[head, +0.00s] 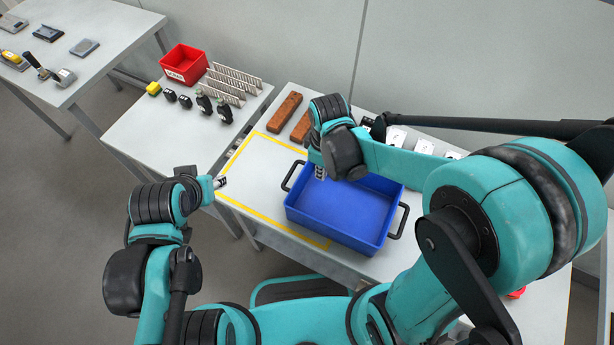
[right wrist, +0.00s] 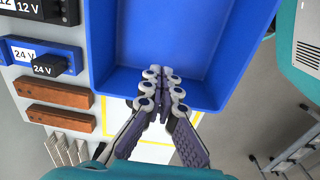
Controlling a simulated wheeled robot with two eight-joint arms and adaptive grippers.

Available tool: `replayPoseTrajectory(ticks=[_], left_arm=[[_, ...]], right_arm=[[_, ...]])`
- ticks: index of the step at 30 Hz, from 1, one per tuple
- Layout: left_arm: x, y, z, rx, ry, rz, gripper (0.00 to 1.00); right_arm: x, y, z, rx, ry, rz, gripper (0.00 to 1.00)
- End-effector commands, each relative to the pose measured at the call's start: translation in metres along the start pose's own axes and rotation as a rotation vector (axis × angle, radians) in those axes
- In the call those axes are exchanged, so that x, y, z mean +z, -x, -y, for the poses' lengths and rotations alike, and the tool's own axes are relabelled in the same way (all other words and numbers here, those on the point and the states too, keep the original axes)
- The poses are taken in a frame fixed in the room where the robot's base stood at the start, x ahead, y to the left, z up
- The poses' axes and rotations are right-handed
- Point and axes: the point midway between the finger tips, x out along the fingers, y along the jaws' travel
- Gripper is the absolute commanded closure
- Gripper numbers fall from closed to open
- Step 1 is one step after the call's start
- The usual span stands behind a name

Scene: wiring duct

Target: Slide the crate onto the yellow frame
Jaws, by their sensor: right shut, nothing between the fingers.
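The blue crate (head: 330,235) is an open, empty-looking box with black handles at its left and right ends. It sits on the middle table, and it also fills the top of the right wrist view (right wrist: 215,50). The yellow frame (head: 268,223) is a line on the tabletop; its left part is bare and the crate covers its right part. My right gripper (head: 320,172) is shut and empty at the crate's left end, with its fingertips (right wrist: 163,80) just inside the rim in the picture; contact is unclear. My left gripper (head: 221,183) hangs left of the frame, its fingers too small to judge.
Brown bars (head: 285,112) lie behind the frame. White-labelled blocks (head: 424,146) stand behind the crate, partly hidden by my right arm. The left table holds a red bin (head: 184,65), metal racks (head: 234,78) and small black parts. The frame's left interior is clear.

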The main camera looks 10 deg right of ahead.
Motion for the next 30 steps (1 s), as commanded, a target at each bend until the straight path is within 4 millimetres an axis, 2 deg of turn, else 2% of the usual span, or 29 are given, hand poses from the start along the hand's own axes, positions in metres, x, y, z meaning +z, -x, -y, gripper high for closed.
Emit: replayPoseTrajectory(ticks=[1, 8, 20, 24, 30], left_arm=[[0.003, -0.004, 0.0, 0.0, 0.0, 0.0, 0.6], [0.008, -0.011, 0.0, 0.0, 0.0, 0.0, 0.6], [0.028, -0.04, 0.0, 0.0, 0.0, 0.0, 0.6], [0.029, -0.041, 0.0, 0.0, 0.0, 0.0, 0.6], [0.031, -0.043, 0.0, 0.0, 0.0, 0.0, 0.6]], right_arm=[[-0.002, -0.009, 0.001, -0.009, 0.022, 0.009, 1.0], [-0.003, -0.034, 0.002, -0.019, 0.044, 0.019, 1.0], [-0.002, -0.118, 0.003, -0.017, 0.041, 0.018, 1.0], [-0.025, -0.114, 0.005, -0.017, 0.044, 0.017, 1.0], [-0.04, -0.113, 0.005, -0.017, 0.041, 0.017, 1.0]])
